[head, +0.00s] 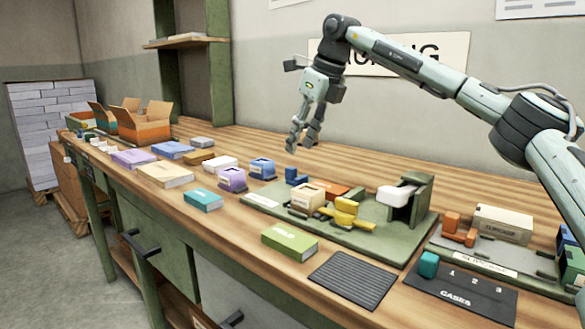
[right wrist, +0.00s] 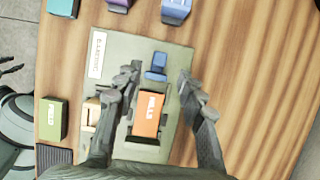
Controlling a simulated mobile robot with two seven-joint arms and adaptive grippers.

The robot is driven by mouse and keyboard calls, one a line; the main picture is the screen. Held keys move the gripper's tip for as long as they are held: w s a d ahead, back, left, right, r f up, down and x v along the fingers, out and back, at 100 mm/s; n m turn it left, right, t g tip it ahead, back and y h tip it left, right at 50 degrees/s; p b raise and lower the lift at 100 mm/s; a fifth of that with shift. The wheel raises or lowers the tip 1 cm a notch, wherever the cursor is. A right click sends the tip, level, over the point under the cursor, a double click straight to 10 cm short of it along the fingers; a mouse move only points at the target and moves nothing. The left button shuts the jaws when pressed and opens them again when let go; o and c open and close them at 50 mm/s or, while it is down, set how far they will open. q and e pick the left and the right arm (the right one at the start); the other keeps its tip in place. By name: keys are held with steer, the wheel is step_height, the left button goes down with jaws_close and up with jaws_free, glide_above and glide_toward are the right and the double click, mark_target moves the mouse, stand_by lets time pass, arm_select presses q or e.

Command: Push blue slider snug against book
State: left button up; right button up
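The blue slider (head: 296,176) stands on the green board (head: 262,199) at its back left. The orange book (head: 332,189) lies on the same board beside it, partly hidden behind a cream block in the head view. In the right wrist view the blue slider (right wrist: 155,68) is just above the orange book (right wrist: 149,113), with a narrow gap between them. My right gripper (head: 302,142) points down above the board's back edge, open and empty. In the right wrist view its fingers (right wrist: 160,88) straddle slider and book from above. A dark finger-like part at that view's left edge may be my left gripper.
A cream block (head: 307,198) and a yellow clamp-like piece (head: 346,213) share the board. A green holder with a white block (head: 392,195) stands at its right. A green book (head: 289,243) and ribbed mat (head: 352,280) lie in front. Bare wood lies behind the board.

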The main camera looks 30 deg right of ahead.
mark_target(292, 168)
steer(key=x, duration=0.7)
steer(key=shift+f, duration=0.25)
jaws_close()
